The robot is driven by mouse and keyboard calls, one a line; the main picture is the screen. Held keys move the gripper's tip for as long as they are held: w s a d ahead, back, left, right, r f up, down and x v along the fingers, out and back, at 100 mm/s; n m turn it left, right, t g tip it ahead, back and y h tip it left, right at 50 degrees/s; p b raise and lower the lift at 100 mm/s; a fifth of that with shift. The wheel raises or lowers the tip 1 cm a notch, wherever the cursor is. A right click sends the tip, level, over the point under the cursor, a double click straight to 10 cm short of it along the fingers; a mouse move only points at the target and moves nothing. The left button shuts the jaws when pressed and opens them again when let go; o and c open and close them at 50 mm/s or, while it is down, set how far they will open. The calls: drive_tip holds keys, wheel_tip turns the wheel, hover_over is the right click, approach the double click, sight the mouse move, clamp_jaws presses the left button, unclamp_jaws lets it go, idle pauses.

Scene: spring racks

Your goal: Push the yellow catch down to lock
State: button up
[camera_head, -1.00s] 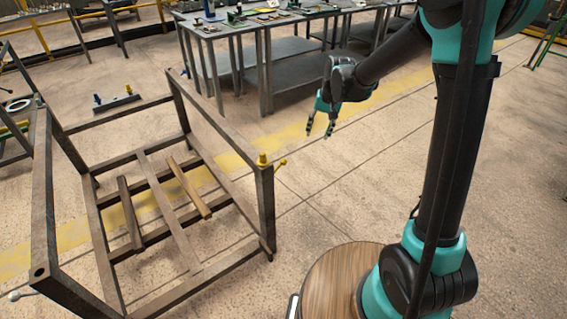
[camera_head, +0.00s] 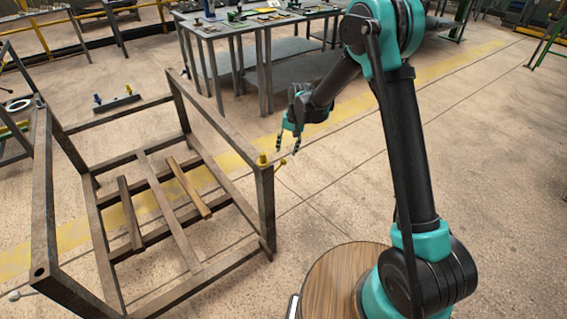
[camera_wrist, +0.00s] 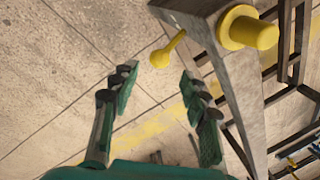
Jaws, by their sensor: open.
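The yellow catch sits at the top of the near right corner post of a brown metal rack (camera_head: 268,215). It has a yellow knob (camera_head: 262,159) on the post top and a yellow ball-ended lever (camera_head: 283,162) sticking out to the right. In the wrist view the lever (camera_wrist: 168,48) lies beyond the fingertips, roughly between them, and the knob (camera_wrist: 248,28) is at upper right. My gripper (camera_head: 287,146) is open and empty, fingers pointing down, near the lever and apparently apart from it. Its two fingers also show in the wrist view (camera_wrist: 158,82).
Loose bars (camera_head: 188,188) lie across the rack's lower frame. A grey workbench (camera_head: 225,27) with small items stands behind. A small plate with knobs (camera_head: 117,103) lies on the floor at left. The floor right of the rack is open.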

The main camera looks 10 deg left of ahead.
sight(284, 160)
drive_tip(key=f, duration=0.2)
drive_tip(key=a+f, duration=0.1)
drive_tip(key=f, duration=0.5)
drive_tip(key=shift+a+f, duration=0.15)
drive_tip(key=shift+a, duration=0.1)
drive_tip(key=shift+c, duration=0.3)
clamp_jaws()
